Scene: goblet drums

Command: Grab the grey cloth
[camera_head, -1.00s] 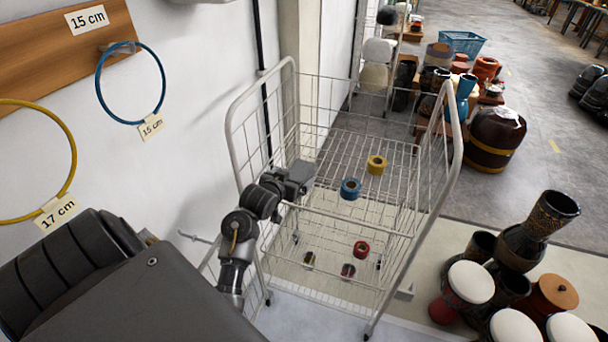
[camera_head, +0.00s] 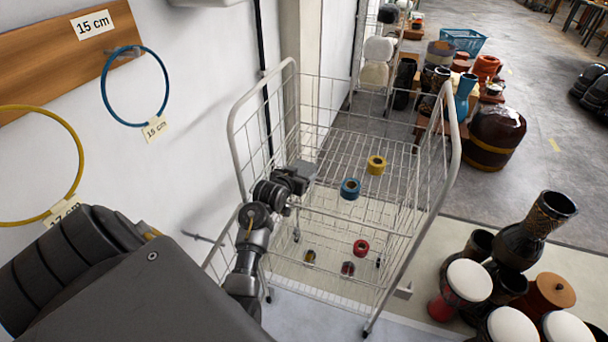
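I cannot make out a grey cloth anywhere in view. My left gripper (camera_head: 304,171) shows as a small grey block at the end of my dark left arm. It is over the left side of the white wire cart (camera_head: 333,153), to the left of a blue tape roll (camera_head: 350,188). Its fingers are too small to tell open from shut, and I cannot tell whether it holds anything. My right gripper is not in view.
A yellow roll (camera_head: 376,165) lies on the cart's upper level and a red roll (camera_head: 361,247) lower down. The cart's raised wire sides surround the rolls. Blue (camera_head: 136,87) and yellow (camera_head: 40,163) hoops hang on the left wall. Drums (camera_head: 524,240) crowd the lower right.

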